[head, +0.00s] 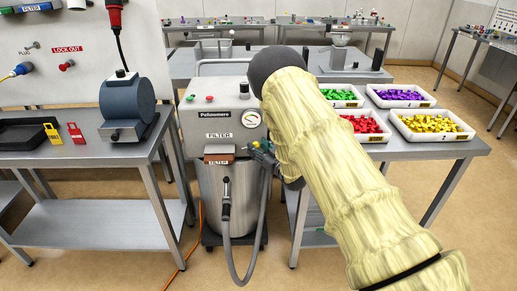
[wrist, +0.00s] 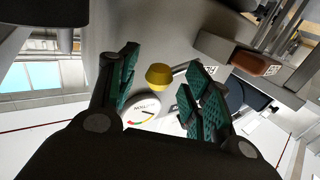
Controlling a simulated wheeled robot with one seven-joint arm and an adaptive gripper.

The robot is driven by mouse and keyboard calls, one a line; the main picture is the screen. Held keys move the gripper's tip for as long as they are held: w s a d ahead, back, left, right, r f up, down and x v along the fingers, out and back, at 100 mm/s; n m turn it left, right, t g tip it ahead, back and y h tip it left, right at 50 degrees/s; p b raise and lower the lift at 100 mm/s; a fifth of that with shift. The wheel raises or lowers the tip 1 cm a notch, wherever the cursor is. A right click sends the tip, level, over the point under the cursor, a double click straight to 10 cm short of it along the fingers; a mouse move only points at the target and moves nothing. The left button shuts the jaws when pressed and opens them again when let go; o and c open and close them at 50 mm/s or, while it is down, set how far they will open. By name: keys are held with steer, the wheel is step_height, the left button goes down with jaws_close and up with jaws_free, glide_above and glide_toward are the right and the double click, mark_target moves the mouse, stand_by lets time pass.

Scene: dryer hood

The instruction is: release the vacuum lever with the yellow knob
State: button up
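The yellow knob (wrist: 158,76) shows in the wrist view between the two teal-padded fingers of my gripper (wrist: 165,82). A visible gap lies on each side of it, and the gripper is open. The lever's arm is mostly hidden behind the knob and the right finger. The round vacuum gauge (wrist: 141,111) is close below the knob in that view. In the head view my gripper (head: 261,151) is at the front of the grey Pellonmere vacuum unit (head: 208,128), just below the gauge (head: 251,119). My arm partly covers the unit's right side there.
A brown filter handle (head: 219,161) sticks out left of my gripper; it also shows at right in the wrist view (wrist: 256,63). A grey hose (head: 244,270) hangs below. Trays of coloured pellets (head: 432,126) stand on the right table. A blue-grey motor (head: 127,100) stands left.

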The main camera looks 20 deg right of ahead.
jaws_close()
steer(key=shift+d+f+m+t+b, duration=0.2)
steer(key=shift+f+m+t+b, duration=0.45)
steer(key=shift+m+b, duration=0.7)
steer(key=shift+r+n, duration=0.1)
steer(key=shift+n, duration=0.15)
steer(key=shift+c, duration=0.2)
jaws_free()
steer(key=shift+o, duration=0.9)
steer(key=shift+w+a, duration=0.1)
steer(key=v, duration=1.2)
steer(key=shift+f, duration=0.25)
